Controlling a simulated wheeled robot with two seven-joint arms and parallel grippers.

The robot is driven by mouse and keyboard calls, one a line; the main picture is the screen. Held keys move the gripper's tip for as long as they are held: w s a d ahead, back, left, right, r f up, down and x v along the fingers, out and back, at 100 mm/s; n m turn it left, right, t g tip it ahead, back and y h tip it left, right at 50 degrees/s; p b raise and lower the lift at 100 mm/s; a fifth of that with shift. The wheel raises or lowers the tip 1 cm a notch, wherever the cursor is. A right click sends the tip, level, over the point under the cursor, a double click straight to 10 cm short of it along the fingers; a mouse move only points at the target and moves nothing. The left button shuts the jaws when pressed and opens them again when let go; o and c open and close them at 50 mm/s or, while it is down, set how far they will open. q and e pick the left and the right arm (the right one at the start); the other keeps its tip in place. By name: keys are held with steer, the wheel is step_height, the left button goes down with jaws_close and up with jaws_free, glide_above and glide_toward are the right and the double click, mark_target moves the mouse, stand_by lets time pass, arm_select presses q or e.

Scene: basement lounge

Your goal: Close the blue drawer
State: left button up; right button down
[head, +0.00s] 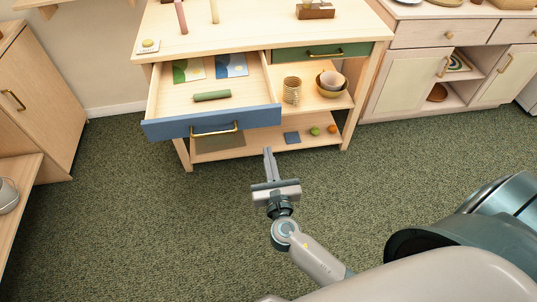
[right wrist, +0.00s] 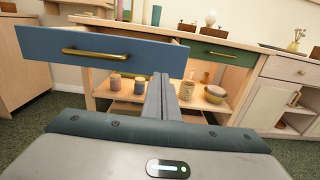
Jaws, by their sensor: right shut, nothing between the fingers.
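The blue drawer (head: 265,117) stands pulled out from the left side of the wooden cabinet, with a brass handle (head: 214,130) on its front. A green roll and two coloured cards lie inside it. In the right wrist view the blue drawer front (right wrist: 140,50) spans the upper left, with its handle (right wrist: 96,54). My right gripper (head: 268,150) is shut and empty, just below and in front of the drawer's right end. Its fingers (right wrist: 160,95) point toward the cabinet in the right wrist view; I cannot tell whether they touch the drawer. My left gripper is not in view.
A green drawer (head: 321,52) is shut on the right. Below it, shelves hold a ribbed mug (head: 292,90), stacked bowls (head: 331,83) and small round items. A wooden cabinet (head: 30,110) stands at the left, and another (head: 412,75) at the right. Carpet in front is clear.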

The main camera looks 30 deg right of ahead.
steer(key=p, duration=0.1)
glide_toward(260, 119)
steer(key=x, duration=0.5)
steer(key=shift+w+d+r, duration=0.1)
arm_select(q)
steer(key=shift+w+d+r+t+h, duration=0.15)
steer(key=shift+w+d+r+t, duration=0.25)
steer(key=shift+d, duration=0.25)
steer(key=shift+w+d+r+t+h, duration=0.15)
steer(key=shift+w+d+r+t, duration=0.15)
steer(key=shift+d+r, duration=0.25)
arm_select(e)
steer(key=shift+w+d, duration=0.2)
steer(key=shift+w, duration=0.4)
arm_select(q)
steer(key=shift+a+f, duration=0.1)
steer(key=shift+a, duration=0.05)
